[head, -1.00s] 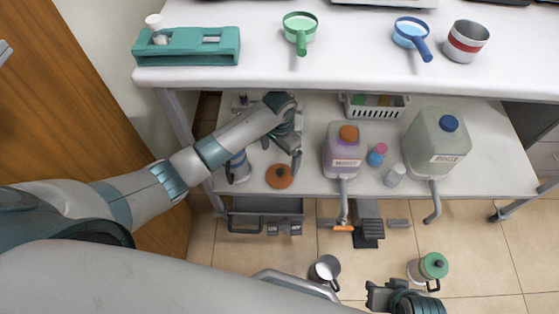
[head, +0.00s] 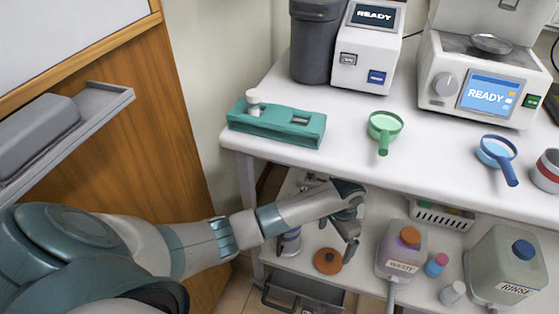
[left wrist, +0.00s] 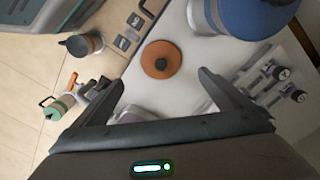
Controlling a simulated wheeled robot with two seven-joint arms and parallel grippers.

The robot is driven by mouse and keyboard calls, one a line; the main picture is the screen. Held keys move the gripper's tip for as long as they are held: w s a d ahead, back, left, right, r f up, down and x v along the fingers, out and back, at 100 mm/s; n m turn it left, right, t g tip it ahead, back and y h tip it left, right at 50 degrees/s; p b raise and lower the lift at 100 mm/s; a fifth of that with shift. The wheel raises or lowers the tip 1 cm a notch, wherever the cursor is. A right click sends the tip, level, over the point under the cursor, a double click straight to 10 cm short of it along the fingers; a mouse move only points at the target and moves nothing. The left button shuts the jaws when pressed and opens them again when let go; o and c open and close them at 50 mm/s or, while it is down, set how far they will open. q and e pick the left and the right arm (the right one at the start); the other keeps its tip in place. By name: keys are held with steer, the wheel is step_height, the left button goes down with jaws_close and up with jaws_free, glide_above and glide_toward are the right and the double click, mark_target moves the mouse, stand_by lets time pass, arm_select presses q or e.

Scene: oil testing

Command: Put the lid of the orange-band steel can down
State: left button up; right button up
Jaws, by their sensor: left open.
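The orange lid (head: 328,262), a round disc with a dark knob, lies flat on the lower shelf. It also shows in the left wrist view (left wrist: 155,48), just beyond my open fingertips and apart from them. My left gripper (head: 343,240) is open and empty, above and beside the lid. Its two fingers spread wide in the left wrist view (left wrist: 161,80). A steel can with a red-orange band (head: 545,178) stands on the upper tabletop, cut off at the right edge. My right gripper is out of view.
A steel vessel with blue (head: 289,243) stands left of the lid. The waste jug (head: 401,255), a small pink-capped bottle (head: 437,264) and the rinse jug (head: 503,265) are to its right. The upper tabletop's edge (head: 400,178) overhangs the shelf. Green (head: 384,126) and blue (head: 496,152) handled cups stand above.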

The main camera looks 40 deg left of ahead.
arm_select(q)
steer(key=s+d+f+n+t+h, duration=0.1)
steer(key=s+d+f, duration=0.1)
steer(key=s, duration=0.6)
steer(key=s+d+f+t+h, duration=0.1)
steer(key=s+d+f, duration=0.15)
steer(key=s, duration=0.45)
steer(key=s+a+r+n, duration=0.1)
steer(key=s+a, duration=0.3)
steer(key=s, duration=0.3)
steer(key=s+a+r+n+t+y, duration=0.1)
steer(key=s+a+r, duration=0.1)
steer(key=s+a, duration=0.3)
steer(key=s, duration=0.3)
steer(key=shift+s+n, duration=0.25)
steer(key=shift+n, duration=0.15)
steer(key=shift+d, duration=0.1)
